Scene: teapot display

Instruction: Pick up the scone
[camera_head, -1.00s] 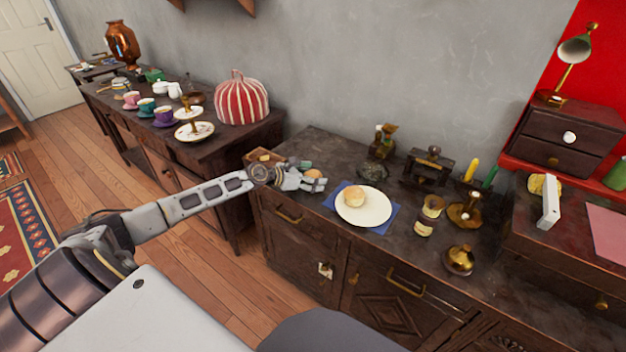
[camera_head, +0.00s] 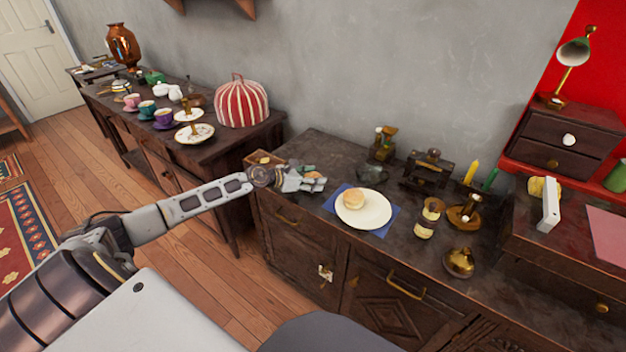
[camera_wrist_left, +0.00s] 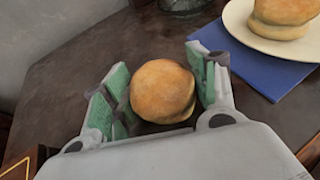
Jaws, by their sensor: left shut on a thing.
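In the left wrist view a round golden-brown scone (camera_wrist_left: 162,91) sits between the green-padded fingers of my left gripper (camera_wrist_left: 160,95), which is shut on it. In the head view my left gripper (camera_head: 312,182) is at the left end of the dark cabinet top and mostly hides this scone. A second scone (camera_head: 354,200) rests on a white plate (camera_head: 372,216) to the right of the gripper. That scone also shows in the left wrist view (camera_wrist_left: 285,8), clear of the fingers. My right gripper is not in view.
The plate lies on a blue napkin (camera_head: 385,228). A small wooden box (camera_head: 262,159) stands behind the wrist. Bare top lies near the front edge.

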